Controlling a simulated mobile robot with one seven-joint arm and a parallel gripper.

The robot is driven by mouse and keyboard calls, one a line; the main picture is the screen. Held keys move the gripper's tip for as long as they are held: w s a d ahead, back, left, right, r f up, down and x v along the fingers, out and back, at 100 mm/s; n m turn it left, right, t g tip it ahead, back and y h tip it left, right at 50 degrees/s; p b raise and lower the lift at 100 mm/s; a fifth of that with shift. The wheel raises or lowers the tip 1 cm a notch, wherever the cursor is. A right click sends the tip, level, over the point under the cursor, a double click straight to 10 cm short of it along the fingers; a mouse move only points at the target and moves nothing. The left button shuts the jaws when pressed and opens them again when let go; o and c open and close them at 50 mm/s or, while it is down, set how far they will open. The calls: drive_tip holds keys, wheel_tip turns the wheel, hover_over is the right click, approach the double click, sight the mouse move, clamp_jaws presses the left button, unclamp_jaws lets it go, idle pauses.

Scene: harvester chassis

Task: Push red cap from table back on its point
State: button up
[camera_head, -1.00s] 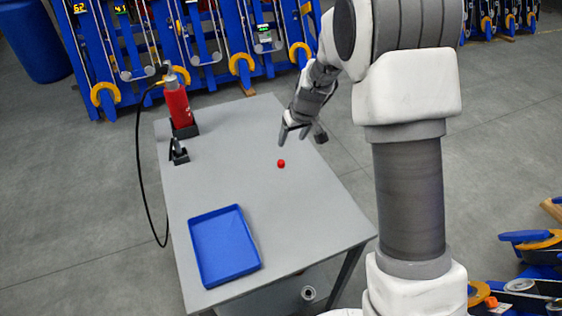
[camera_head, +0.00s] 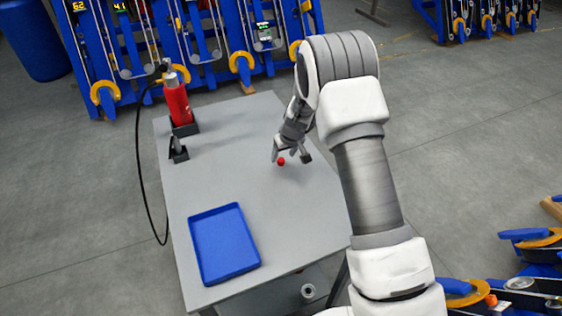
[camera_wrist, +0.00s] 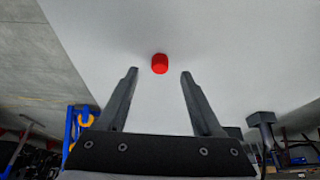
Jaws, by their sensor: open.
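The red cap (camera_head: 281,161) is a small red cylinder on the grey table (camera_head: 255,205), near the middle of its far half. In the wrist view the cap (camera_wrist: 159,63) lies just beyond the fingertips, centred between them. My gripper (camera_head: 284,157) is low over the table at the cap. In the wrist view my gripper (camera_wrist: 158,72) is open, with nothing between its two dark fingers. I cannot tell whether a finger touches the cap; a gap shows on both sides. A similar red piece (camera_head: 491,301) shows on the blue machinery at lower right.
A blue tray (camera_head: 224,245) lies at the table's near left. A red bottle-like tool (camera_head: 178,103) with a black hose and a small dark holder (camera_head: 178,152) stand at the left edge. Blue racks (camera_head: 205,45) stand behind the table. The table around the cap is clear.

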sight(281, 160)
drive_tip(key=shift+x, duration=1.7)
drive_tip(key=shift+r, duration=0.15)
clamp_jaws()
